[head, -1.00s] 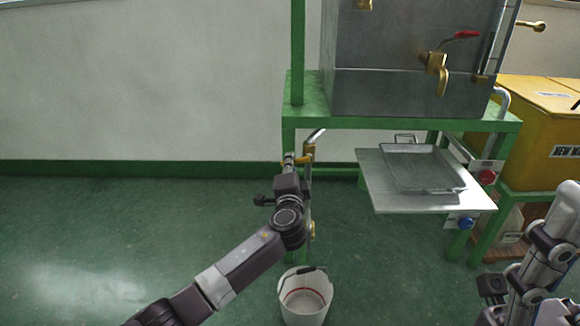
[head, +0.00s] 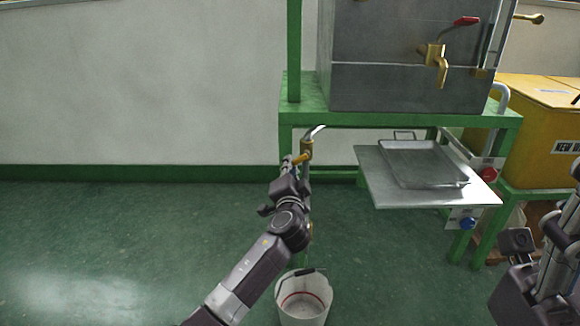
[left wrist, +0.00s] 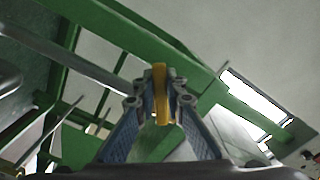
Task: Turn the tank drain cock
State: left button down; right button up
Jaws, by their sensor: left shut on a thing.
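The tank drain cock (head: 306,149) is a brass valve on a pipe beneath the left front of the green stand, below the steel tank (head: 400,88). My left gripper (head: 289,164) is at its left side, shut on the cock's yellow handle. In the left wrist view, the yellow handle (left wrist: 162,92) stands between the two fingertips of the left gripper (left wrist: 160,98). The fingers partly cover the handle, and its exact angle is hard to tell in the head view.
A white bucket (head: 303,300) stands on the floor below the cock. A steel tray (head: 425,165) lies on a metal shelf (head: 385,192) to the right. The green stand (head: 400,121) frames the cock closely. The floor at left is clear.

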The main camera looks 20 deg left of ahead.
pick_arm(q)
jog(key=shift+f, duration=0.1)
jog(key=c, duration=2)
grip_release()
jog(key=shift+o, duration=0.2)
jog(key=v, duration=1.2)
